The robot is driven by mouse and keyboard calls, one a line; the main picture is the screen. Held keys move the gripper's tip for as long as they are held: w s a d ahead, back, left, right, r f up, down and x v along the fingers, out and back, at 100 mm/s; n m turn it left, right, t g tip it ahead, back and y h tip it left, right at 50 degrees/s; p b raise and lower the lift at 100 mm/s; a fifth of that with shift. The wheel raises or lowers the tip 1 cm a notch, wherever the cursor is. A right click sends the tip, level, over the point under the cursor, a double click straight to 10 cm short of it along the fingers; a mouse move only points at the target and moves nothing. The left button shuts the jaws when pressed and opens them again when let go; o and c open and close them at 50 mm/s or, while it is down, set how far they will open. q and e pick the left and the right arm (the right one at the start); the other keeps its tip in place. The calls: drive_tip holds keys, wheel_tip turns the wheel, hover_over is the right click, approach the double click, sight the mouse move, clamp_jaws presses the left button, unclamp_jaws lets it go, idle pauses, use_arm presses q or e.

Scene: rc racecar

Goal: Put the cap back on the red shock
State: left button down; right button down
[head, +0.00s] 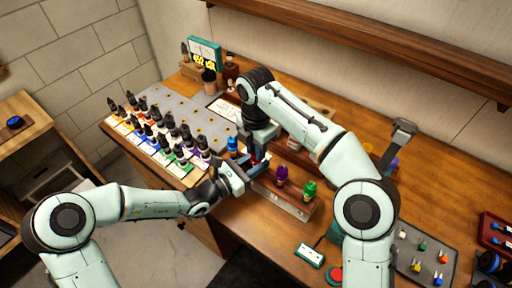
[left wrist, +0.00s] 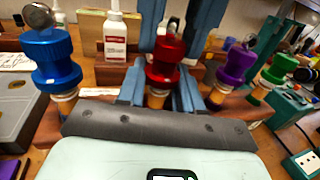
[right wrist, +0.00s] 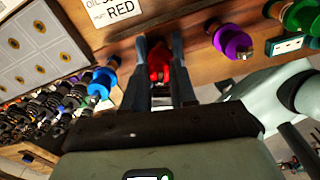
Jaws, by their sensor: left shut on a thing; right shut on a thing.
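The red shock (left wrist: 160,75) stands upright in the left wrist view, between the blue shock (left wrist: 55,65) and the purple shock (left wrist: 235,68). My left gripper (left wrist: 160,92) is shut around its lower body. My right gripper (right wrist: 158,80) comes down from above and is shut on the red top part, which shows between its fingers in the right wrist view (right wrist: 159,62). I cannot tell the red cap apart from the shock, nor whether it is seated. In the head view the grippers meet at the stand and hide most of the red shock.
A green shock (head: 309,190) stands right of the purple one. A white bottle with a red label (left wrist: 115,35) is behind. A parts tray (head: 425,255) and a teal device (head: 309,255) lie right.

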drive_tip(key=m, duration=1.3)
drive_tip(key=shift+m, duration=0.4)
drive_tip(key=m, duration=0.6)
drive_tip(key=shift+m, duration=0.4)
drive_tip(key=m, duration=0.8)
drive_tip(key=shift+m, duration=0.3)
drive_tip(key=c, duration=0.8)
unclamp_jaws()
drive_tip(key=shift+r, duration=3.7)
